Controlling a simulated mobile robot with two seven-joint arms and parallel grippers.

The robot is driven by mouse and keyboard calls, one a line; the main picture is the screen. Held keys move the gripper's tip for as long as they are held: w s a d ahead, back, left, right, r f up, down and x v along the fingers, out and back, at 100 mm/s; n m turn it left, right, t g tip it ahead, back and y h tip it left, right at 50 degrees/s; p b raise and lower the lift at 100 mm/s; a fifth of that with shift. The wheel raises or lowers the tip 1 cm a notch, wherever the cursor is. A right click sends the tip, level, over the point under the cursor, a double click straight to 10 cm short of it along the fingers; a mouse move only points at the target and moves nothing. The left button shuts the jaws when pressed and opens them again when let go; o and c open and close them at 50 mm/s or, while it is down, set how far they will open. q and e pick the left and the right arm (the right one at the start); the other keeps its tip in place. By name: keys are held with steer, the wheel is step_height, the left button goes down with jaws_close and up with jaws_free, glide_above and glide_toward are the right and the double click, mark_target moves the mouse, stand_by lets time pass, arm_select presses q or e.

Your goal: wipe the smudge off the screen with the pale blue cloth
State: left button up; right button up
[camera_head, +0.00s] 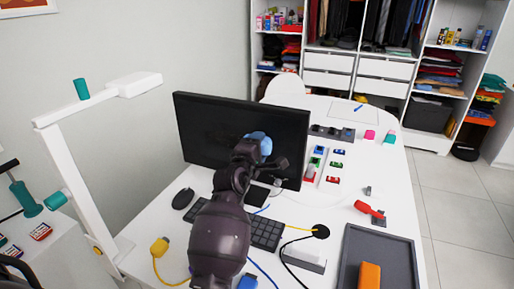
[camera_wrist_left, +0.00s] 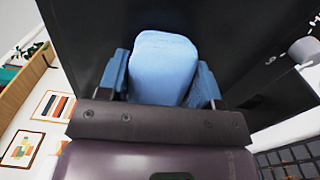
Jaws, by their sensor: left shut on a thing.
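The screen (camera_head: 205,122) is a black monitor standing upright on the white desk. The pale blue cloth (camera_head: 264,141) shows as a rounded pad in front of the right half of the screen. My left gripper (camera_head: 257,150) is shut on the cloth, which sticks out beyond the fingers. In the left wrist view the cloth (camera_wrist_left: 164,60) sits between two blue-grey fingers, with the dark screen (camera_wrist_left: 240,40) behind it. I cannot tell whether the cloth touches the screen. I see no smudge; my gripper and the cloth hide part of the screen. My right gripper is not in view.
A keyboard (camera_head: 266,233) and a mouse (camera_head: 183,198) lie before the screen. A white lamp (camera_head: 72,170) stands left. Cables, a power strip (camera_head: 304,254) and a grey tray (camera_head: 349,258) with an orange block (camera_head: 370,276) crowd the front right. Small coloured items lie right of the screen.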

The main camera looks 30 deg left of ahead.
mark_target(207, 131)
arm_select(q)
steer(key=shift+d+f+n, duration=0.1)
steer(key=shift+d+n, duration=0.5)
steer(key=shift+d, duration=0.1)
steer(key=shift+s+a+f, duration=0.1)
steer(key=shift+s+a, duration=0.05)
steer(key=shift+a, duration=1.55)
steer(key=shift+s+a, duration=0.2)
steer(key=shift+a, duration=1.5)
steer(key=shift+s+a+f, duration=0.1)
steer(key=shift+s+a, duration=0.05)
steer(key=shift+a, duration=1.55)
steer(key=shift+s+a+r+b, duration=0.15)
steer(key=shift+a+b, duration=0.3)
steer(key=shift+a, duration=1.25)
steer(key=shift+s+a+b, duration=0.2)
steer(key=shift+a+b, duration=0.25)
steer(key=shift+a, duration=1.2)
steer(key=shift+s+a+b, duration=0.15)
steer(key=shift+a+b, duration=0.2)
steer(key=shift+a, duration=0.5)
steer(key=shift+s+a+b, duration=0.1)
steer(key=shift+a+b, duration=0.25)
steer(key=shift+a, duration=0.55)
steer(key=shift+w, duration=0.1)
